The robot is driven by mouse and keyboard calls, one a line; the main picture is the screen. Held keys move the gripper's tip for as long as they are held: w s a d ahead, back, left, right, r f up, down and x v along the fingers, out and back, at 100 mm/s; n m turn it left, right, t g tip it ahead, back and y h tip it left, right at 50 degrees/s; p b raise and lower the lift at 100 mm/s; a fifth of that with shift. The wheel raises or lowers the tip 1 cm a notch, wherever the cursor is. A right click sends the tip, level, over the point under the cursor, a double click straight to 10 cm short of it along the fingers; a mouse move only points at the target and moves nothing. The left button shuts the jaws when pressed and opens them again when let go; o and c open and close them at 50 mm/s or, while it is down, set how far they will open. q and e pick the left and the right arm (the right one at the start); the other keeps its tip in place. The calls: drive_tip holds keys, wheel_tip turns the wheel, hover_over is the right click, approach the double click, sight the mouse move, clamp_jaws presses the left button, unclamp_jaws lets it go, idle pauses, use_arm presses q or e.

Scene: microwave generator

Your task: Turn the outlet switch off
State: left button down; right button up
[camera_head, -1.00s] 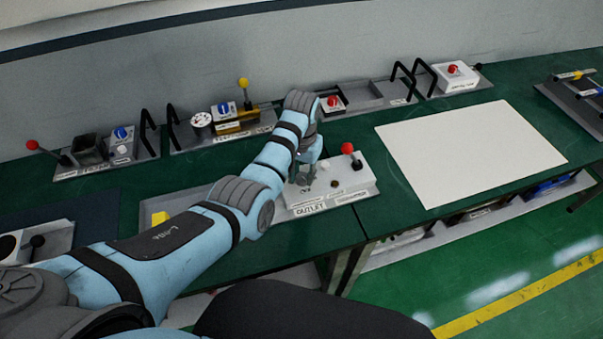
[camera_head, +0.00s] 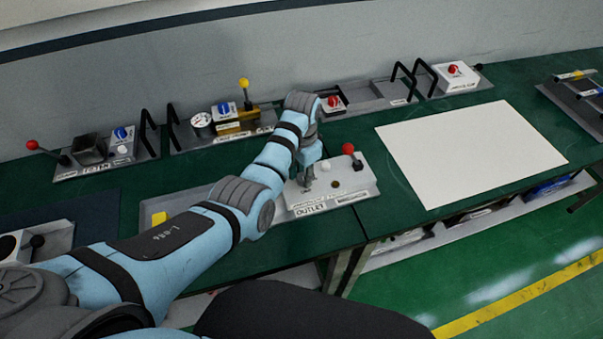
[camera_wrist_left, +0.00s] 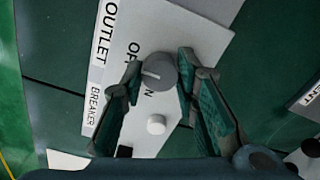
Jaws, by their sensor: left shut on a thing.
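The outlet box (camera_head: 350,187) is a white panel labelled OUTLET and BREAKER on the green bench; it also shows in the left wrist view (camera_wrist_left: 190,35). Its outlet switch (camera_wrist_left: 158,72) is a round grey knob with a pale mark on its left side, beside partly covered OFF and ON lettering. My left gripper (camera_head: 308,182) points down over the panel. In the left wrist view its fingers (camera_wrist_left: 160,68) are shut on the knob, one on each side. In the head view the gripper mostly hides the knob. My right gripper is not in view.
A red-tipped lever (camera_head: 348,150) rises close right of my left gripper. A white button (camera_wrist_left: 156,124) sits near the knob. Other control boxes with black handles (camera_head: 150,130) line the wall. A blank white sheet (camera_head: 470,150) lies to the right.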

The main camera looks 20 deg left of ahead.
use_arm(q)
drive_tip(key=shift+d, duration=0.1)
drive_tip(key=c, duration=1.6)
unclamp_jaws()
drive_tip(key=shift+f, duration=0.1)
drive_tip(key=o, duration=0.4)
drive_tip(key=shift+w, duration=0.1)
drive_tip(key=shift+c, duration=0.2)
wheel_tip(320, 180, up, 8)
drive_tip(key=shift+d+f, duration=0.1)
drive_tip(key=shift+f, duration=0.15)
drive_tip(key=shift+f, duration=0.1)
